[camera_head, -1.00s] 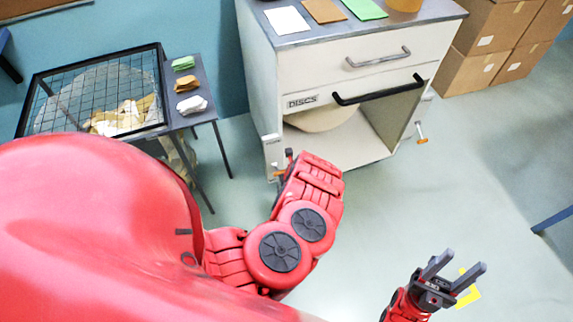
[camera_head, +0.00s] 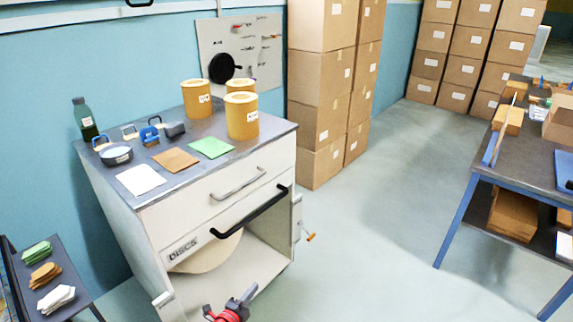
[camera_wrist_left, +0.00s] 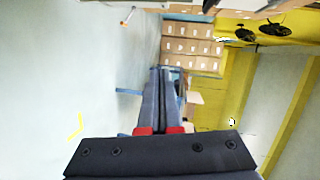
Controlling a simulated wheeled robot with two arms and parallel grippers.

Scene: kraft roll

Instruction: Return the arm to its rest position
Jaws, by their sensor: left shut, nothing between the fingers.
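My left gripper (camera_head: 243,296) shows at the bottom edge of the head view, in front of the white cabinet (camera_head: 222,185) and its open lower bay. Only its dark fingers and a bit of red wrist are in the picture; the rest of the arm is cut off. In the left wrist view the two fingers (camera_wrist_left: 161,95) lie together, shut and empty, pointing over open floor toward the room. My right gripper is out of view.
The cabinet top holds yellow rolls (camera_head: 242,115), sanding sheets (camera_head: 210,147), a bottle (camera_head: 86,118) and small tools. Stacked boxes (camera_head: 322,90) stand behind it. A blue-legged table (camera_head: 500,160) is at the right, a small side table (camera_head: 64,272) at lower left. Floor between is clear.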

